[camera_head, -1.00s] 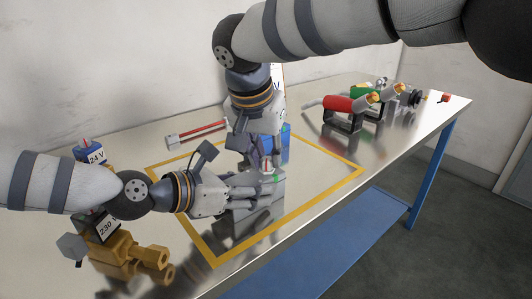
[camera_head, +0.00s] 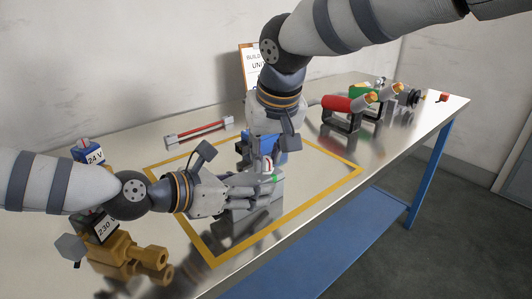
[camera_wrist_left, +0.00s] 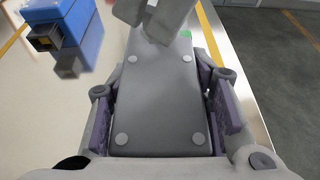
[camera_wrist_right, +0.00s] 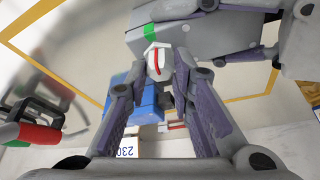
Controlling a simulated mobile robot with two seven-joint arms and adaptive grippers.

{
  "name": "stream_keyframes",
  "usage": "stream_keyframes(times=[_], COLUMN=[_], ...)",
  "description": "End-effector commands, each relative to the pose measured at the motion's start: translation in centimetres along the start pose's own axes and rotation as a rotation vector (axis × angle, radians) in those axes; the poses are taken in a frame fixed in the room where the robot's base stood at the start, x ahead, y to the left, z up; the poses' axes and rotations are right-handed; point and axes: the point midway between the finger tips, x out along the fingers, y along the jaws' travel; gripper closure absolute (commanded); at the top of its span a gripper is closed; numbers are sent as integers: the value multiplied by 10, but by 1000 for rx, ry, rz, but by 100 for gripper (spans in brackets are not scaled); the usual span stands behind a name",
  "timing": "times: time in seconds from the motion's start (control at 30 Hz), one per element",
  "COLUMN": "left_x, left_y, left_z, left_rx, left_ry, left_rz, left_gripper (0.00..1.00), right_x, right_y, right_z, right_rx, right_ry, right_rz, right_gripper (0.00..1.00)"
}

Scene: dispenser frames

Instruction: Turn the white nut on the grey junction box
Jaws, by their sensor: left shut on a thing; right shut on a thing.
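The grey junction box (camera_wrist_left: 160,95) lies between the fingers of my left gripper (camera_head: 262,188), which is shut on it inside the yellow-taped area. A green mark (camera_wrist_right: 150,33) shows on the box in the right wrist view. The white nut (camera_wrist_right: 157,62), with a red stripe, is at that end of the box; it also shows small in the head view (camera_head: 267,167). My right gripper (camera_wrist_right: 160,75) comes from above and is shut on the nut with its fingertips. In the right wrist view the red stripe lies close to the green mark. The fingers hide the nut's sides.
A blue block (camera_head: 262,141) stands just behind the box. Red-handled (camera_head: 343,103) and green tools stand right.

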Motion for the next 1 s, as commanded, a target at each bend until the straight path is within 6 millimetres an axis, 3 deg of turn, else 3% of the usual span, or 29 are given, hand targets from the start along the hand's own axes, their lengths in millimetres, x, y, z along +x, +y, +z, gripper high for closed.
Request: stream_keyframes(times=[0.33,0.8,0.83,0.9,1.0], left_x=[0,0,0,0,0], left_y=[0,0,0,0,0], left_z=[-1,-1,-1,-1,-1], left_rx=[0,-1,-1,-1,-1], left_ry=[2,2,2,2,2], left_rz=[0,1,1,1,0], left_gripper=[89,89,89,89,89], right_x=[0,0,0,0,0], right_y=[1,1,1,1,1], right_z=[0,0,0,0,0], right_rx=[-102,-114,-114,-114,-114], right_ry=[1,2,2,2,1], right_rz=[-41,-46,-46,-46,-46], right_gripper=[100,100,76,60,58])
